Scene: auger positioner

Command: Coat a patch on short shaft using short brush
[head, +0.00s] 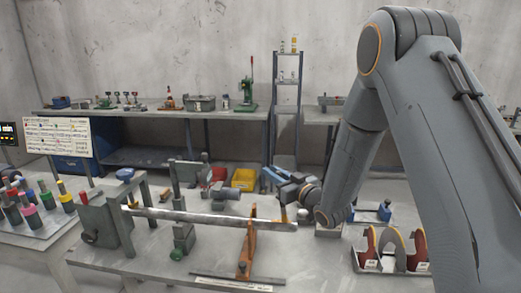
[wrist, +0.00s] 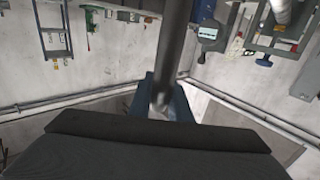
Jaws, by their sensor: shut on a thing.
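The shaft (head: 210,219) is a long grey bar lying roughly level across the positioner on the bench. My gripper (head: 283,197) is at the bar's right end and shut on a small brush. The yellow part of the brush (head: 283,213) points down and overlaps the bar's end in the head view. I cannot tell whether it touches the bar. In the wrist view a dark rod (wrist: 175,50) runs up from between the blue jaws (wrist: 161,97). The bristles are not clear, and I see no distinct coat on the bar.
A green stand (head: 182,240) and an orange stand (head: 246,252) are by the bar, with a grey headstock (head: 105,226) at its left end. A rack of red curved pieces (head: 391,248) stands right. Colored-handled tools (head: 32,205) fill the left table. Yellow bin (head: 243,179) behind.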

